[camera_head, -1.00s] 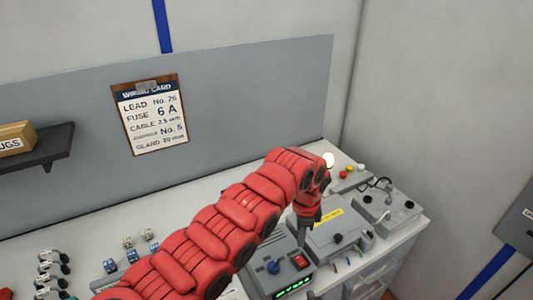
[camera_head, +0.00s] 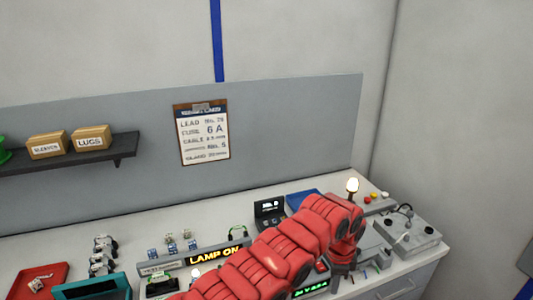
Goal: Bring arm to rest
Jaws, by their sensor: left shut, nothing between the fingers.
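My left arm (camera_head: 268,262) is red and comes in from the bottom of the picture, reaching across the workbench to the right. My left gripper (camera_head: 336,284) hangs down from the arm's far end, over the bench near the grey boxes. Its fingers are small and dark in this view; they are shut with nothing seen between them. The arm hides much of the device with the green display (camera_head: 311,291). My right gripper is not in view.
A lit lamp (camera_head: 352,186) stands behind the arm's end. A grey box with cables (camera_head: 408,236) is to the right. A "LAMP ON" sign (camera_head: 215,254), a red tray (camera_head: 38,283) and a teal tray (camera_head: 92,289) are to the left. A shelf (camera_head: 70,156) holds boxes.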

